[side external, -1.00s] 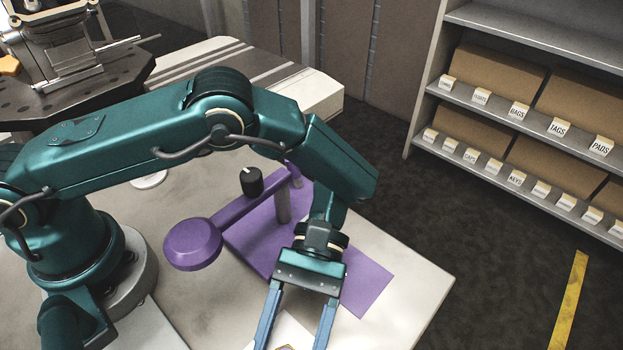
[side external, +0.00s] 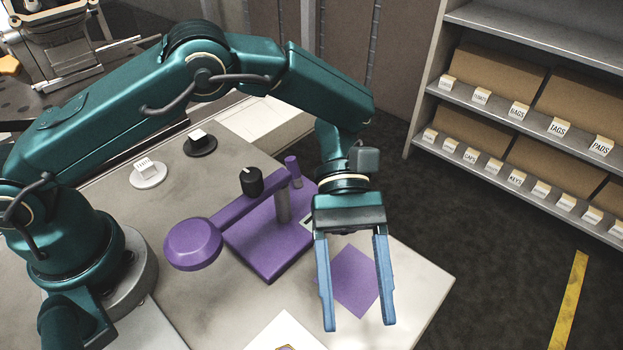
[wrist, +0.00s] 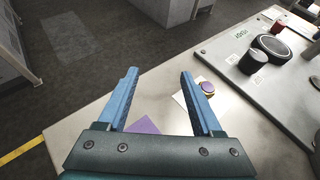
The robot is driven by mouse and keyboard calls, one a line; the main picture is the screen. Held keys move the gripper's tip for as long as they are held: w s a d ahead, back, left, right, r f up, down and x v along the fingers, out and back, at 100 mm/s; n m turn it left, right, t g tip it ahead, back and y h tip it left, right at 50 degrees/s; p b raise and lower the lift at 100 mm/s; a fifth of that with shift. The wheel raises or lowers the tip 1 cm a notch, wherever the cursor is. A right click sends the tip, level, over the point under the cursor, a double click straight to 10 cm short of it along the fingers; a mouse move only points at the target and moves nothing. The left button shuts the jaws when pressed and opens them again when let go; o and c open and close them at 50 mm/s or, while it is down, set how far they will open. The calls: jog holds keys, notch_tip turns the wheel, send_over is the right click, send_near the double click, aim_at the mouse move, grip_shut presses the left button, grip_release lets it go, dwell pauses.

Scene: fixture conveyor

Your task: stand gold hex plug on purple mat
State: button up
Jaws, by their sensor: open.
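The gold hex plug (wrist: 207,88) sits on a white card (wrist: 186,99), to the right of my fingers in the wrist view. In the side view only its top edge (side external: 286,347) shows at the bottom border. The purple mat (side external: 357,284) is a flat square on the light table, bare where it shows; a corner of it (wrist: 146,125) shows between my fingers in the wrist view. My gripper (side external: 360,325) is open and empty, raised, with its fingers pointing down in front of the mat in the side view.
A purple fixture (side external: 268,257) with an arm, a round pad and a black knob (side external: 252,181) stands left of the mat. A white disc (side external: 148,174) and a black disc (side external: 200,145) lie behind. The table's right edge is close to the mat.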

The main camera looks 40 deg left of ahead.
jog(key=w+d+r+n+t+h, duration=0.3)
jog(key=w+r+n+t+h, duration=0.1)
jog(key=w+r+n+t, duration=0.4)
jog(key=w+a+r+n+t+y, duration=0.1)
jog(key=w+a+r+n+t, duration=0.4)
jog(key=n, duration=0.3)
jog(key=w+a+r+n+t+y, duration=0.1)
jog(key=w+a+r+n+t, duration=0.1)
jog(key=w+r+n+t, duration=0.5)
jog(key=s+a+r+n+t+y, duration=0.1)
jog(key=a+r+n+t+y, duration=0.15)
jog(key=a+n+y, duration=0.95)
jog(key=s+a+f+n+g, duration=0.2)
jog(key=s+a+f+n, duration=0.2)
jog(key=s+n, duration=0.3)
jog(key=s+a+f+n+g+y, duration=0.1)
jog(key=s+a+f+n+g, duration=0.2)
jog(key=s+a+n, duration=0.4)
jog(key=s+f+n, duration=0.1)
jog(key=n, duration=0.7)
jog(key=shift+o, duration=0.4)
jog(key=s+d+f+n+g+h, duration=0.1)
jog(key=s+f+n+g, duration=0.2)
jog(key=s, duration=0.4)
jog(key=shift+d+f+n, duration=0.25)
jog(key=shift+d+n, duration=0.1)
jog(key=shift+n, duration=0.55)
jog(key=shift+s+d+f, duration=0.15)
jog(key=shift+s, duration=0.25)
